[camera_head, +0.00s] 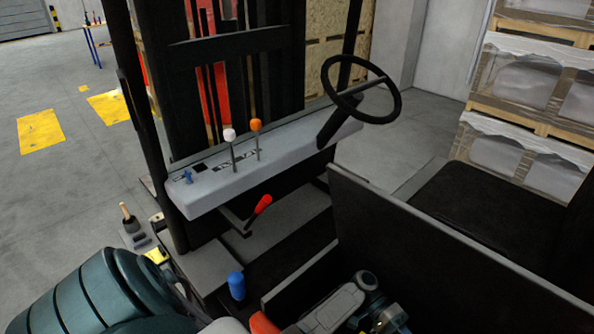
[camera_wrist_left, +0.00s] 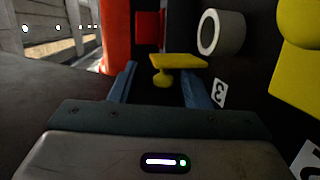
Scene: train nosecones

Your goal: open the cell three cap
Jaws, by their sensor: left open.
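In the left wrist view, a yellow cap-like piece (camera_wrist_left: 178,62) with a flat top and a rounded knob below lies just ahead of my left gripper (camera_wrist_left: 158,78). The gripper's two blue fingers are apart, one on each side of the knob in the picture; I cannot tell whether they touch it. A white label with a 3 (camera_wrist_left: 219,94) is on the dark surface to the right of the fingers. Another yellow piece (camera_wrist_left: 300,50) shows at the right edge, cut off. In the head view the left gripper and the yellow cap cannot be made out. My right gripper is not seen.
A grey ring-ended cylinder (camera_wrist_left: 220,32) and a red block (camera_wrist_left: 150,30) are beyond the fingers. The head view shows a steering wheel (camera_head: 362,95), a grey lever console (camera_head: 260,160), a red-handled lever (camera_head: 260,207) and a black seat (camera_head: 490,210). Floor at left is largely open.

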